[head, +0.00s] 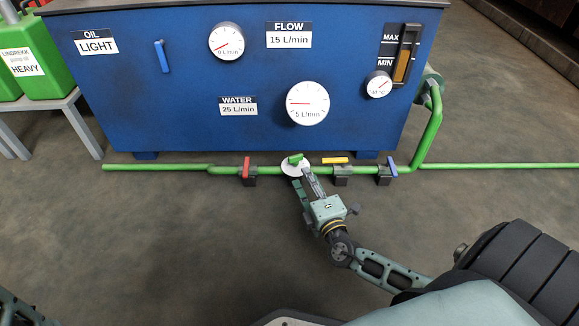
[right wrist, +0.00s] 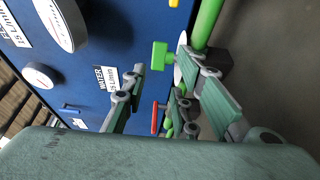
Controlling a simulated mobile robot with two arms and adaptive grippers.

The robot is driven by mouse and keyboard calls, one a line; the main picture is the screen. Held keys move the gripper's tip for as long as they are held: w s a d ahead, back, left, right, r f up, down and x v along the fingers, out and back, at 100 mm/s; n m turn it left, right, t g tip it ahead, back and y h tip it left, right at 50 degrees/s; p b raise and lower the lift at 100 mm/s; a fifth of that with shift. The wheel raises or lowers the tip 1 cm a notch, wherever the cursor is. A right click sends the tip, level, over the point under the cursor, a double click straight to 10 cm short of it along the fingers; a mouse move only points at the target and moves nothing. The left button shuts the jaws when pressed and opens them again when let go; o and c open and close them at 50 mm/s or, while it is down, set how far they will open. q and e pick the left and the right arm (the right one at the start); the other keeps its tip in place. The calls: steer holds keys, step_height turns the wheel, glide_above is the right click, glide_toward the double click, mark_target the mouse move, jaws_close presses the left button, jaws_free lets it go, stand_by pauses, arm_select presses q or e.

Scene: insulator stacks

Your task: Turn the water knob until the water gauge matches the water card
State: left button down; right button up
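The water card (head: 238,106) on the blue tank's front reads 25 L/min. The large white gauge (head: 307,103) to its right reads 5 L/min, its red needle pointing left. Below, on the green pipe, is the knob, a white disc with a green handle (head: 295,158). My right gripper (head: 306,184) is just in front of the knob, its fingers apart. In the right wrist view the green handle (right wrist: 160,54) shows near the gap between the fingertips; I cannot tell whether either finger touches it.
The pipe carries a red valve handle (head: 247,166) left of the knob, and yellow (head: 335,160) and blue (head: 391,166) ones to its right. A smaller gauge (head: 226,41) is by the flow card (head: 289,35), 15 L/min. Green canisters (head: 40,60) stand left. Floor in front is clear.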

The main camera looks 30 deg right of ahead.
mark_target(296, 160)
steer(key=b+x, duration=0.1)
steer(key=x, duration=0.4)
steer(key=shift+w+b, duration=0.25)
steer(key=shift+b, duration=0.15)
steer(key=shift+x, duration=0.8)
steer(key=shift+c, duration=0.6)
jaws_close()
